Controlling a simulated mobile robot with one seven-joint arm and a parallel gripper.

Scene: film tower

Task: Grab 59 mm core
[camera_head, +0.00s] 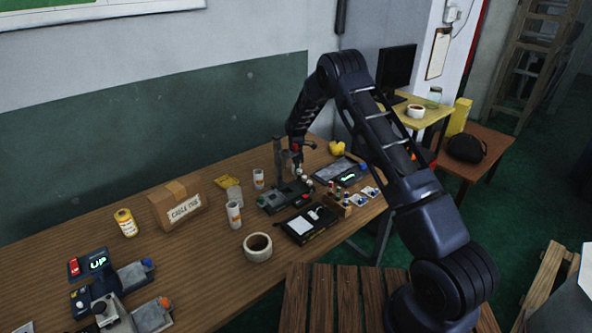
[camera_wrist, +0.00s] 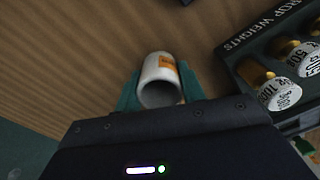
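A white hollow core (camera_wrist: 158,72) with an orange label sits between the green fingers of my gripper (camera_wrist: 162,92) in the wrist view, its open end facing the camera. The fingers press against both sides with no visible gap. I cannot tell whether the core touches the table. In the head view, my gripper (camera_head: 297,150) is small and partly hidden near the dark stand at the back of the table. Two white cylinders with orange labels stand to its left, one closer (camera_head: 234,215) and one farther back (camera_head: 258,179). No size mark is readable on any.
A black tray marked "DROP WEIGHTS" (camera_wrist: 242,60) holds several brass weights (camera_wrist: 255,74) right of the core.

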